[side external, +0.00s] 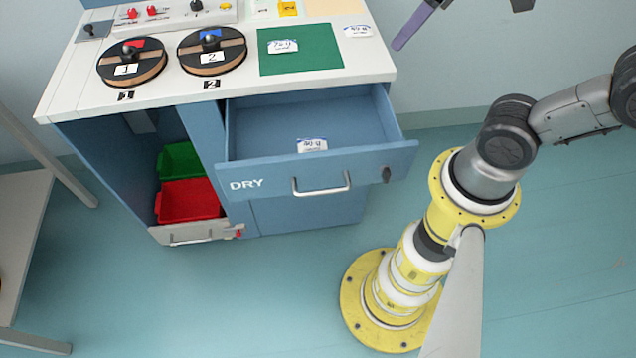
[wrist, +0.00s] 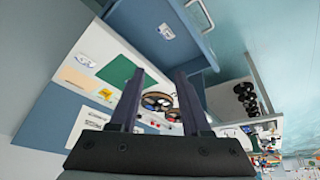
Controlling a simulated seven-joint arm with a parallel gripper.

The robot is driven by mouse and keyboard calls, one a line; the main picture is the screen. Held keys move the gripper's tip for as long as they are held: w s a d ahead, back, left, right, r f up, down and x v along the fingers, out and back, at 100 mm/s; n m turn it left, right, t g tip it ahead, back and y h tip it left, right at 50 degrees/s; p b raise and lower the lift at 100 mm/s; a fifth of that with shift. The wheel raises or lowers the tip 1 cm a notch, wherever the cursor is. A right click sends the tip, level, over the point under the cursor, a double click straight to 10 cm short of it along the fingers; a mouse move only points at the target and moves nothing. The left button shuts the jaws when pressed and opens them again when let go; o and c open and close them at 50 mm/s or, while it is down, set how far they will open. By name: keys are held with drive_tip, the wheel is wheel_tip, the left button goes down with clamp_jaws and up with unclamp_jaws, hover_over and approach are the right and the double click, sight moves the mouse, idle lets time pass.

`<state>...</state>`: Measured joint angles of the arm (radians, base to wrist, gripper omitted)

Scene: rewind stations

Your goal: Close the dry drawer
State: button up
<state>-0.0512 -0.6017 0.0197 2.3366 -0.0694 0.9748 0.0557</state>
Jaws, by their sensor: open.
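The dry drawer (side external: 268,180) is pulled out of the blue cabinet, its front marked DRY and fitted with a metal bar handle (side external: 321,186). A white labelled packet (side external: 312,146) lies inside it near the front. In the wrist view the open drawer (wrist: 192,52) is at the top, with the packet (wrist: 166,31) in it. My gripper (wrist: 158,72) is open with nothing between its fingers. In the side view only part of it shows, at the top edge right of the bench, apart from the drawer.
The bench top holds two reels, 1 (side external: 132,62) and 2 (side external: 212,50), and a green mat (side external: 318,62) with a packet (side external: 283,46). Another packet (side external: 358,31) lies at the back right. Left of the drawer, an open bay holds a green bin (side external: 180,160) and red bin (side external: 188,200).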

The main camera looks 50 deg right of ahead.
drive_tip(key=w+a+f+n+g, duration=0.2)
drive_tip(key=w+a, duration=0.2)
drive_tip(key=w, duration=0.3)
drive_tip(key=n+g+h, duration=0.3)
drive_tip(key=n+g, duration=0.1)
drive_tip(key=n, duration=0.1)
hover_over(317, 191)
drive_tip(key=w+a, duration=0.3)
drive_tip(key=w, duration=0.2)
wheel_tip(317, 191, down, 13)
drive_tip(key=s+a+f+n+h, duration=0.1)
drive_tip(key=s+a+f, duration=0.2)
drive_tip(key=f, duration=0.3)
drive_tip(key=shift+g, duration=0.3)
drive_tip(key=x, duration=1.3)
drive_tip(key=shift+w+d+f, duration=0.1)
drive_tip(key=shift+d+f, duration=0.05)
drive_tip(key=shift+f, duration=0.05)
clamp_jaws()
